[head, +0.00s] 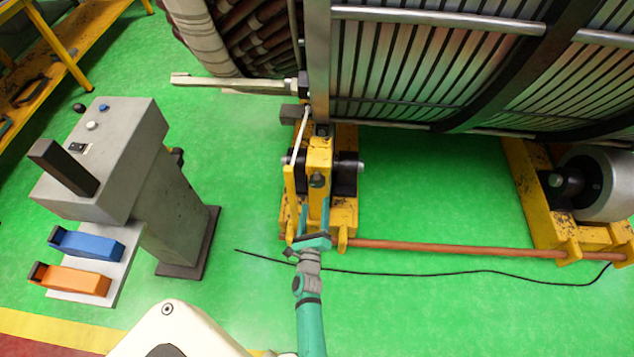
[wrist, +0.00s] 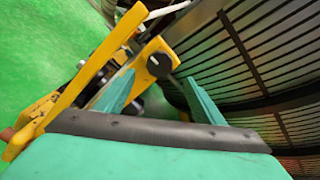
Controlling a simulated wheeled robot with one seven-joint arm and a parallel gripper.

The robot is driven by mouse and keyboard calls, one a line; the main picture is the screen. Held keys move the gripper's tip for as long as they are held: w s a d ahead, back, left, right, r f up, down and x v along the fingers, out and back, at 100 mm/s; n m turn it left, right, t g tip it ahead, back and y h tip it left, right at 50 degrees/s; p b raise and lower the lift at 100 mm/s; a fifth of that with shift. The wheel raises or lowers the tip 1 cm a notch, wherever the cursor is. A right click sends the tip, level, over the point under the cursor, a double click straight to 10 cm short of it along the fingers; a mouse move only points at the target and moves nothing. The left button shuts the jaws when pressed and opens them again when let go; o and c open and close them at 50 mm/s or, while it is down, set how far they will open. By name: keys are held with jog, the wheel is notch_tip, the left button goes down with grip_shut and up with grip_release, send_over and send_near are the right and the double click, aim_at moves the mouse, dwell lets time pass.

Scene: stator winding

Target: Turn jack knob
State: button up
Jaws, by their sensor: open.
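The jack knob (wrist: 158,64) is a round black knob with a small white mark, on a yellow plate of the jack. In the head view, a dark knob (head: 317,180) on the front of the yellow jack (head: 319,150) appears to be the same one. My teal gripper (wrist: 160,88) is open and empty. In the wrist view its two fingers stand to the left and right of the knob's line, with the knob beyond the tips. In the head view my gripper (head: 313,220) is just in front of the jack. I cannot tell whether it touches anything.
The large slatted stator (head: 430,70) rises behind the jack. A yellow lever bar (wrist: 85,80) stands left of my fingers. A copper-coloured rod (head: 440,248) runs right to a yellow roller stand (head: 545,205). A grey control pedestal (head: 110,150) is at left, with green floor between.

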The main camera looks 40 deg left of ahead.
aim_at(317, 185)
jog(key=x, duration=0.8)
jog(key=shift+a, duration=0.3)
jog(key=shift+x, duration=1.3)
jog(key=shift+d, duration=0.1)
jog(key=c, duration=1.1)
